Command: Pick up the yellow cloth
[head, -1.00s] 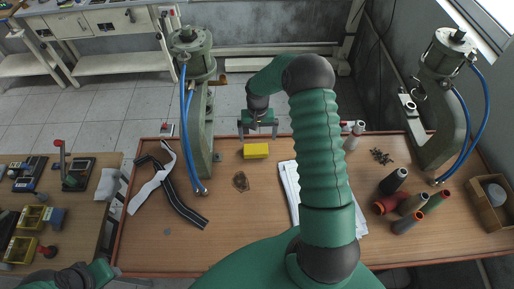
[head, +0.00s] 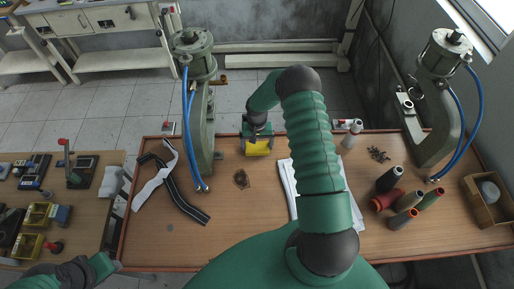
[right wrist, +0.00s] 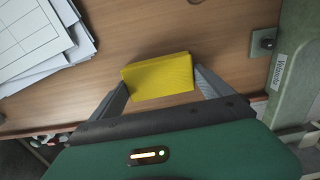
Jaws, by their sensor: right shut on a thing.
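The yellow cloth (head: 258,147) is a small folded block on the wooden table, near its far edge, just right of the left press. My right gripper (head: 257,143) is over it from the far side and partly covers it. In the right wrist view the cloth (right wrist: 158,77) lies between the two fingers of my right gripper (right wrist: 160,84), which are shut on it. I cannot tell whether it is lifted off the table. Part of my left gripper (head: 100,264) shows at the lower left; its fingertips are not clear.
A green press (head: 198,120) stands just left of the cloth, another (head: 440,110) at the right. White papers (head: 288,180) lie partly behind my right arm. Dark and white straps (head: 178,195) lie at the left.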

